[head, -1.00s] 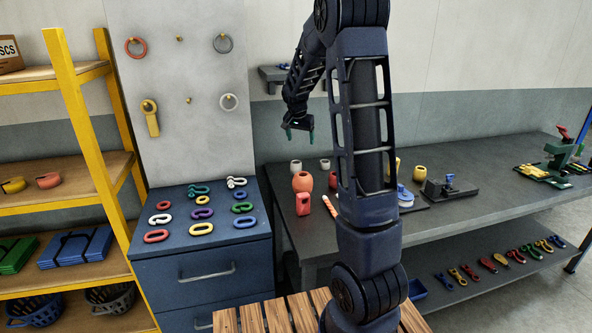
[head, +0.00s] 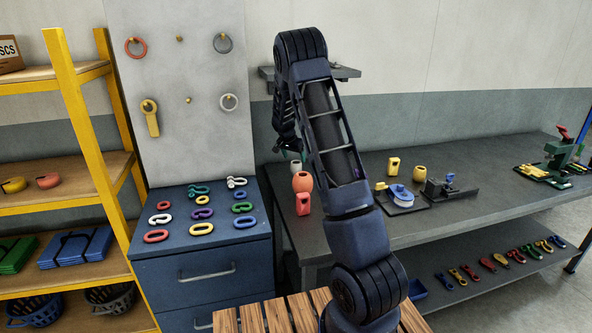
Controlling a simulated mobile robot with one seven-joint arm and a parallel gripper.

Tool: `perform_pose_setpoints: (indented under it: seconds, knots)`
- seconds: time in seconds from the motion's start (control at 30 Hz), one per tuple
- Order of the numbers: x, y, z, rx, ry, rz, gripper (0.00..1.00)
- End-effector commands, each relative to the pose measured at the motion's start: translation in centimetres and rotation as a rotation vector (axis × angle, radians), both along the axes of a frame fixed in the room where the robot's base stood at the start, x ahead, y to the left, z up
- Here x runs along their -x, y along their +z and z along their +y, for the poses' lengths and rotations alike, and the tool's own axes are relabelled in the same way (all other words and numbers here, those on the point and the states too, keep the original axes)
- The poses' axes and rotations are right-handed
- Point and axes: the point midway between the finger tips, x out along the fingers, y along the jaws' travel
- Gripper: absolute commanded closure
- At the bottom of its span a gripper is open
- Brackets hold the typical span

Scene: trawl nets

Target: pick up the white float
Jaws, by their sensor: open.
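A small pale, whitish float (head: 296,166) stands on the grey workbench (head: 460,205), behind an orange round float (head: 302,182). I cannot tell its exact shade. My gripper (head: 288,149) hangs fingers-down just above and slightly left of the pale float in the picture, apparently apart from it. It is open, with nothing seen between its fingers. My arm hides the bench to the right of these floats, including where a second small pale float stood.
A red block-like float (head: 303,204) stands in front of the orange one. Yellow floats (head: 420,172) and a blue-and-white item on a dark plate (head: 399,195) are farther right. A small wall shelf (head: 345,72) is behind my arm. A blue cabinet (head: 200,262) with coloured links stands left.

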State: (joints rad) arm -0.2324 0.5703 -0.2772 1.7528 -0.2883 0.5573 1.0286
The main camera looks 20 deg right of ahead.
Motion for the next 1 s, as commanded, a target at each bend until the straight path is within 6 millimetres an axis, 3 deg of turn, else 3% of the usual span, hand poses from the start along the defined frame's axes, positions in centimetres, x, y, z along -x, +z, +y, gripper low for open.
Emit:
perform_pose_setpoints:
  seconds: [0.1, 0.37, 0.63, 0.93, 1.0]
  knots:
    - [-0.5, -1.6, -0.5, 0.0, -0.002, 0.002, 0.21]
    - [-1.1, -2.9, -0.8, -0.001, -0.001, 0.0, 0.21]
    - [-2.4, -6.1, -1.7, 0.001, 0.0, 0.001, 0.21]
    - [-2.7, -6.7, -1.8, 0.0, 0.0, -0.001, 0.21]
    - [-2.7, -6.7, -1.8, -0.001, 0.0, -0.001, 0.33]
